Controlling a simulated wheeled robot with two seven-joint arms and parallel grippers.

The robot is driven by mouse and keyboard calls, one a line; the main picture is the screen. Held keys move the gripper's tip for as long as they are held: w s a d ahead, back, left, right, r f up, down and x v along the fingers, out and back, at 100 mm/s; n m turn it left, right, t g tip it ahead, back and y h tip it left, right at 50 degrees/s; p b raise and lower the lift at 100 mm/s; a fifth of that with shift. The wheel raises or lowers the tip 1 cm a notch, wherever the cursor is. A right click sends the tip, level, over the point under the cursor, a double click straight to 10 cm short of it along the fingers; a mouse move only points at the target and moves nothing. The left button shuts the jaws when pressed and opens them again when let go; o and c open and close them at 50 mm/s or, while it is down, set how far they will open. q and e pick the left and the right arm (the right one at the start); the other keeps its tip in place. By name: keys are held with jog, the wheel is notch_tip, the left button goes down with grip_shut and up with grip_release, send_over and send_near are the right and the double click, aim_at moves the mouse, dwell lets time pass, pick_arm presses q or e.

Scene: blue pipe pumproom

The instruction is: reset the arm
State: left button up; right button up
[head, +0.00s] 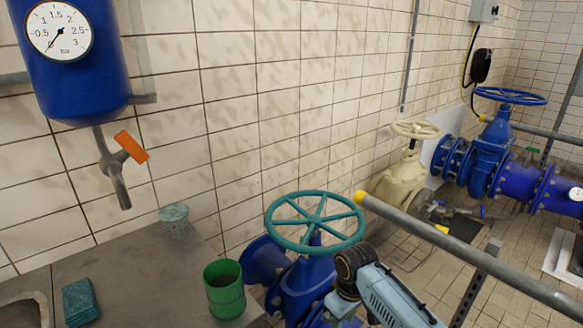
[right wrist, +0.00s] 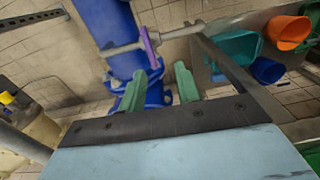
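Part of my right arm (head: 390,295), light blue with a dark ring joint, shows at the bottom of the head view. It is in front of the blue valve body under the teal handwheel (head: 316,222). In the right wrist view my right gripper (right wrist: 159,88) has two green fingers that stand apart with nothing held between them. Beyond them are a blue pipe (right wrist: 107,25) and a purple lever (right wrist: 151,46) on a grey pipe. My left gripper is in neither view.
A bench (head: 140,265) on the left bears a green cup (head: 223,290) and a teal sponge-like block (head: 80,302). A tap with an orange handle (head: 131,147) hangs below a blue tank (head: 75,85). A grey rail (head: 480,262) with a yellow end crosses on the right.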

jog(key=s+f+m+t+y, duration=0.1)
jog(key=s+f+m, duration=0.15)
jog(key=s, duration=1.25)
jog(key=s+d+r+m+t, duration=0.1)
jog(key=s+d+r, duration=0.1)
jog(key=s, duration=0.3)
jog(key=s+d+r+m+t+h, duration=0.1)
jog(key=s+d+r, duration=0.2)
jog(key=s, duration=0.2)
jog(key=s+d+r+m, duration=0.1)
jog(key=s+d+r, duration=0.1)
jog(key=s, duration=0.3)
notch_tip(320, 180, down, 25)
jog(key=s+g, duration=0.1)
jog(key=s, duration=0.1)
jog(key=s+d+f+g, duration=0.1)
jog(key=s+d+f, duration=0.2)
jog(key=s+f, duration=1.1)
jog(key=shift+s+d+f+n, duration=0.2)
jog(key=shift+s+d+n, duration=0.25)
jog(key=shift+s, duration=0.55)
